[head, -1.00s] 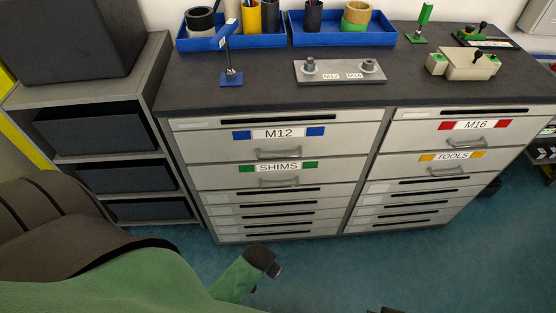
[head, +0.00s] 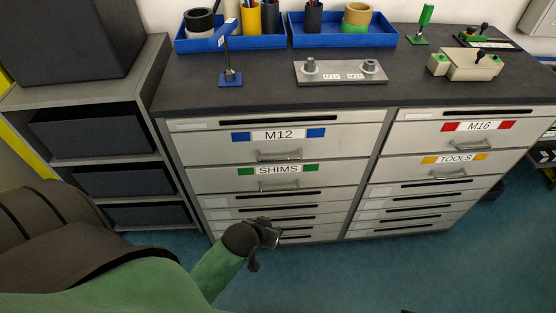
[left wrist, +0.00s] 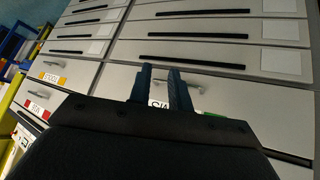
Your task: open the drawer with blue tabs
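The drawer with blue tabs (head: 215,150) is the M12 drawer, upper in the left column of the grey cabinet in the head view. It is closed flush. Its curved metal handle (head: 279,156) sits below the label. The SHIMS drawer with green tabs (head: 215,180) is closed directly beneath it. My left gripper (head: 264,248) is in front of the lower thin drawers, below both handles, empty. In the left wrist view its two dark fingers (left wrist: 162,80) stand apart, with the SHIMS label partly visible between them. My right gripper is not clearly in view.
The right column has closed M16 (head: 477,126) and TOOLS (head: 455,159) drawers with red and yellow tabs. The worktop (head: 420,85) holds blue trays, a metal plate with two posts and fixtures. A shelf (head: 95,166) with dark bins stands left. The floor in front is clear.

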